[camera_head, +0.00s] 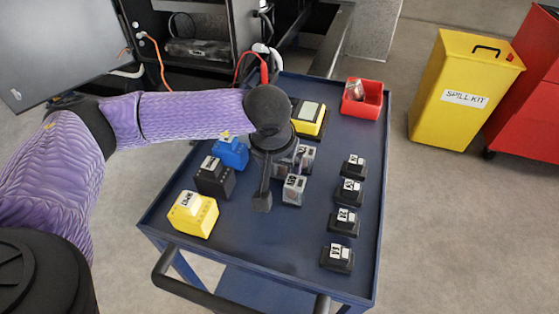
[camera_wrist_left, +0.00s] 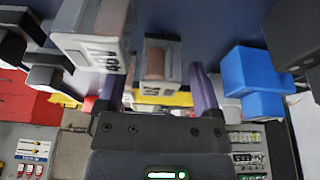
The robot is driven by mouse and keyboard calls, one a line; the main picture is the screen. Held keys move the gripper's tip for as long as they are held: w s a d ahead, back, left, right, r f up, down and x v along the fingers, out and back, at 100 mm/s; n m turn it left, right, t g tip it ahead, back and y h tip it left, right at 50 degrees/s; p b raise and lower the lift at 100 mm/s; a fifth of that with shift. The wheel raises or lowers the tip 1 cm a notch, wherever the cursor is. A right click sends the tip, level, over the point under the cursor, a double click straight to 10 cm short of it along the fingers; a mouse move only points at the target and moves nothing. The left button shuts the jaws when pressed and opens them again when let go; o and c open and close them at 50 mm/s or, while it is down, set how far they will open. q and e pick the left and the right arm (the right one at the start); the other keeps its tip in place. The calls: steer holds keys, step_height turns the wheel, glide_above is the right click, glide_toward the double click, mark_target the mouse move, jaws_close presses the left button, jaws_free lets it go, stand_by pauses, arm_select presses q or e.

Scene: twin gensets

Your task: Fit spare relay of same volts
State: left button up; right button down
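Several clear-cased relays stand on the blue cart: one (camera_head: 294,189) in front of my left gripper (camera_head: 262,190), another (camera_head: 305,157) just behind and to the right. Their printed labels are too small to read surely. In the left wrist view my left gripper (camera_wrist_left: 158,98) is open, its two purple fingers apart. A relay with a brownish core (camera_wrist_left: 158,60) shows between the fingers; I cannot tell whether they touch it. Another labelled relay (camera_wrist_left: 97,45) is close beside the left finger. The gripper partly hides the relays in the head view. My right gripper is not in view.
Several small black labelled blocks (camera_head: 348,191) line the cart's (camera_head: 300,250) right side. Yellow (camera_head: 193,214), black (camera_head: 213,177) and blue (camera_head: 231,153) boxes stand left. A yellow meter (camera_head: 309,118) and red bin (camera_head: 361,98) are behind. An open cabinet (camera_head: 200,50) stands beyond.

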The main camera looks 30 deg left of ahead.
arm_select(q)
steer(key=shift+r, duration=0.1)
steer(key=p+v, duration=0.4)
steer(key=v, duration=0.8)
